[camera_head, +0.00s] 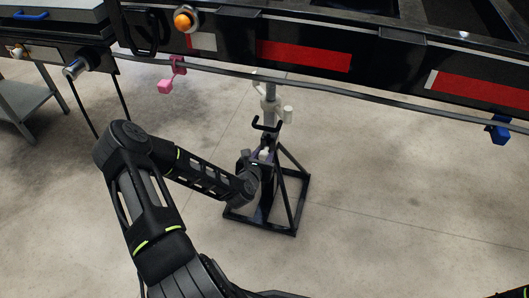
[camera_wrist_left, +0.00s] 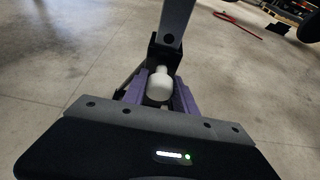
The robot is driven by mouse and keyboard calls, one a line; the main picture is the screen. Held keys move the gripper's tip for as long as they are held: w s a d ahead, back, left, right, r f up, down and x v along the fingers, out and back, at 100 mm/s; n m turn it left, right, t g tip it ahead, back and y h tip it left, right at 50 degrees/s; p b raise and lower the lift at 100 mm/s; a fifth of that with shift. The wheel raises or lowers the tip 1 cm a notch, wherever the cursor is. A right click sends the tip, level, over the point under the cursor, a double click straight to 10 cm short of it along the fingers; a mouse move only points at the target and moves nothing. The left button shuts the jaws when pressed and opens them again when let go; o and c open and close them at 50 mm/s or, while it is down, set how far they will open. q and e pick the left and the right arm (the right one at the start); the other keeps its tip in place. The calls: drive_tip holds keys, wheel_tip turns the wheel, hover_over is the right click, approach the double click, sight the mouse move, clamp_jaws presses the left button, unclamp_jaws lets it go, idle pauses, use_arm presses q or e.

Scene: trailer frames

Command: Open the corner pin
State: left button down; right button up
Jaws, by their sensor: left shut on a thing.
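A white rounded knob (camera_wrist_left: 159,87) sits at the foot of a grey post (camera_wrist_left: 176,20) in the left wrist view. My left gripper (camera_wrist_left: 160,80), with purple fingers, is shut on this knob, one finger on each side. In the head view my left gripper (camera_head: 265,157) is at the black triangular stand (camera_head: 292,203), below the trailer edge. The gripper and my arm partly hide the stand's middle. I cannot tell for certain whether the white knob is the corner pin. My right gripper is not in view.
The black trailer frame (camera_head: 390,66) with red strips crosses the top. A pink clip (camera_head: 165,87) and a blue clip (camera_head: 499,129) hang on its rail. A white fitting (camera_head: 271,108) stands above the stand. A grey table (camera_head: 25,98) is at left.

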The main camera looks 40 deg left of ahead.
use_arm(q)
drive_tip(key=shift+s+d, duration=0.2)
drive_tip(key=shift+s, duration=0.4)
drive_tip(key=shift+s+d, duration=0.2)
drive_tip(key=shift+s, duration=0.4)
drive_tip(key=c, duration=1)
unclamp_jaws()
drive_tip(key=p+v, duration=0.2)
drive_tip(key=v, duration=0.5)
drive_tip(key=shift+s+p, duration=0.3)
drive_tip(key=shift+s, duration=0.05)
drive_tip(key=shift+d+r, duration=0.1)
drive_tip(key=shift+d, duration=0.05)
